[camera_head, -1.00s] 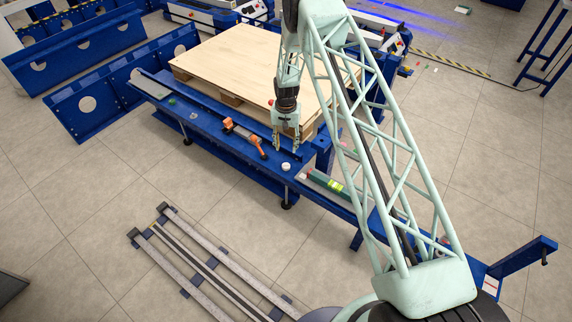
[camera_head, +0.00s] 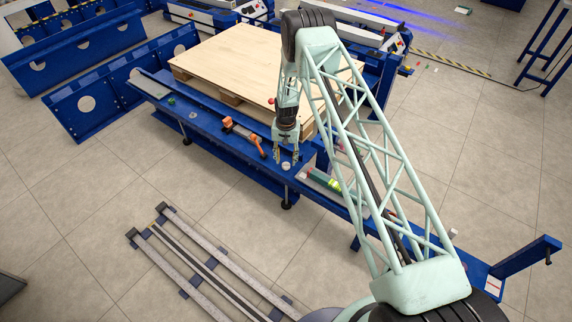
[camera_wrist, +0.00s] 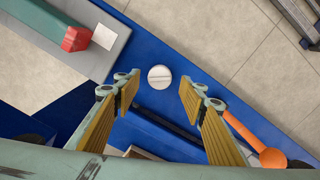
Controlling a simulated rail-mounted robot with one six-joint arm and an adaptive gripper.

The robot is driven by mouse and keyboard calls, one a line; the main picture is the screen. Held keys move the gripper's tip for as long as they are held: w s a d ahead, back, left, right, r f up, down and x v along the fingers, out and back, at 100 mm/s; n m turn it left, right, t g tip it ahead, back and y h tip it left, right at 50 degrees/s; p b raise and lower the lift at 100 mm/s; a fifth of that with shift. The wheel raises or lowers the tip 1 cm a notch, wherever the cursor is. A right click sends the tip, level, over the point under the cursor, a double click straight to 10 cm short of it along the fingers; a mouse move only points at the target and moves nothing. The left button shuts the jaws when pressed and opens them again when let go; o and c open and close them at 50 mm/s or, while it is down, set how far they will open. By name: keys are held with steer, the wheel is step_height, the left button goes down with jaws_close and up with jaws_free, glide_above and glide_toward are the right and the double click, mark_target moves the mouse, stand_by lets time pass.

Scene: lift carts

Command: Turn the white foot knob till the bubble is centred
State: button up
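The white foot knob (camera_wrist: 160,77) is a round white disc with a line across its top, set on the blue beam (camera_wrist: 190,68). In the head view the knob (camera_head: 286,166) sits near the beam's front edge. My gripper (camera_head: 286,160) hangs over the beam just behind the knob. In the wrist view my gripper (camera_wrist: 158,90) is open, its yellow-padded fingers apart on either side of the knob and not touching it. The green level with a bright yellow-green vial (camera_head: 333,184) lies to the right of the knob. The bubble is too small to make out.
An orange-handled tool (camera_head: 241,133) lies on the beam left of the knob; its orange end (camera_wrist: 272,157) shows in the wrist view. A wooden pallet top (camera_head: 232,58) stands behind. Metal rails (camera_head: 215,255) lie on the floor in front.

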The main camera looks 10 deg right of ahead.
mark_target(286, 166)
steer(key=shift+f, duration=1.5)
steer(key=shift+c, duration=0.2)
steer(key=c, duration=0.8)
